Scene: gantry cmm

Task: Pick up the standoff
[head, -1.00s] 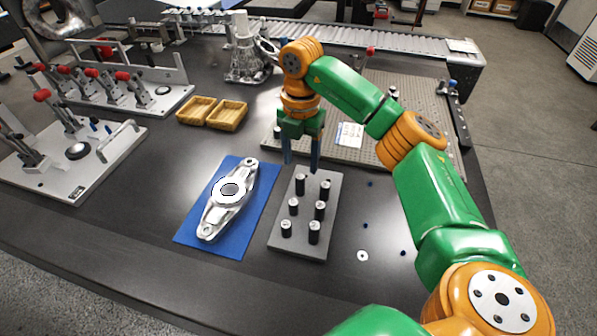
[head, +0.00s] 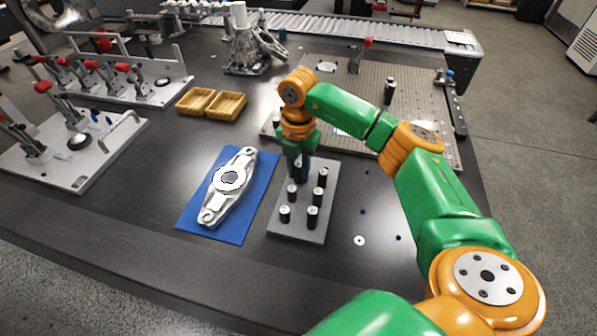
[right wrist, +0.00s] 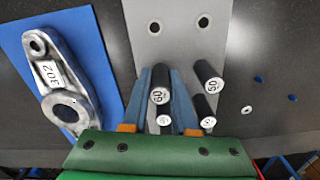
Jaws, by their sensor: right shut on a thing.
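A grey block (head: 318,228) holds several short black standoffs with pale tops, in two rows. My right gripper (head: 298,172) points down over the block's far left part, and its blue fingers are closed around a standoff. In the right wrist view this standoff (right wrist: 160,84) sits between the two fingers (right wrist: 161,76), its pale top marked with what looks like 60. I cannot tell whether it is clear of the block. Another standoff (right wrist: 208,78), marked 50, stands just right of the fingers. My left gripper is not in view.
Left of the block, a metal casting (head: 214,203) lies on a blue mat (head: 247,213). Yellow trays (head: 227,105) and clamp fixtures stand farther left. A perforated plate (head: 420,115) lies behind. A washer (head: 359,240) and small blue pieces lie on the dark table at right.

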